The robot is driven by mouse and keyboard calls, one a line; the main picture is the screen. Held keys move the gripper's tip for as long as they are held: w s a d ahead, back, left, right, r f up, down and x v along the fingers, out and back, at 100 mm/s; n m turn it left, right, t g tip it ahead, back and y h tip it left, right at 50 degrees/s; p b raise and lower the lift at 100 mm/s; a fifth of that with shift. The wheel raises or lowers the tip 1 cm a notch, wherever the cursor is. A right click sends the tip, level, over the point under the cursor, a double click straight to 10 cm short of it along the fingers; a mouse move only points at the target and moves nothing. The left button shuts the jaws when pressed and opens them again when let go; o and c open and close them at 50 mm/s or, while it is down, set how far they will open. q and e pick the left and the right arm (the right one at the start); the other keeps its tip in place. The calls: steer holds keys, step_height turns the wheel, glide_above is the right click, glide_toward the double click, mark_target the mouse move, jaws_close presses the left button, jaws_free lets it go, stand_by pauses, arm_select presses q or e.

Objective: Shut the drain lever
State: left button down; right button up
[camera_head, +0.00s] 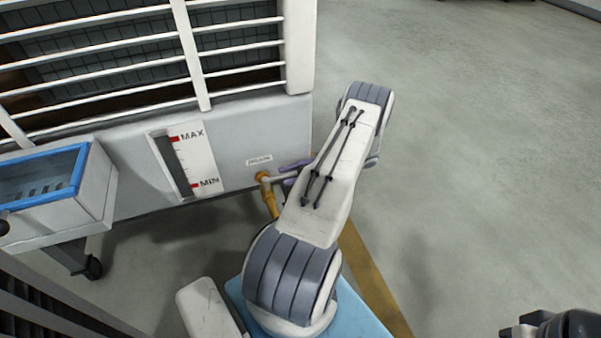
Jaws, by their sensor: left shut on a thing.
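The brass drain valve (267,187) sticks out low on the front of the grey cabinet, below a small label. A purple drain lever (291,181) shows to the right of the valve, partly hidden by my left arm. My left gripper (297,170) is at the lever and shut on it. My arm's white link covers most of the gripper, so its fingertips are hard to make out. A dark part (555,326) at the bottom right corner seems to be of my right arm. Its jaws cannot be made out.
A level gauge (184,160) marked MAX and MIN is on the cabinet front (235,140), left of the valve. White slats (120,50) cover the cabinet above. A blue-rimmed bin (85,165) on a wheeled stand is at the left. The floor at the right is clear.

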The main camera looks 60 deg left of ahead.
arm_select(q)
steer(key=shift+a, duration=0.15)
arm_select(e)
steer(key=shift+w+a, duration=0.1)
steer(key=shift+w, duration=0.05)
arm_select(q)
steer(key=c, duration=0.9)
jaws_free()
steer(key=shift+s, duration=0.1)
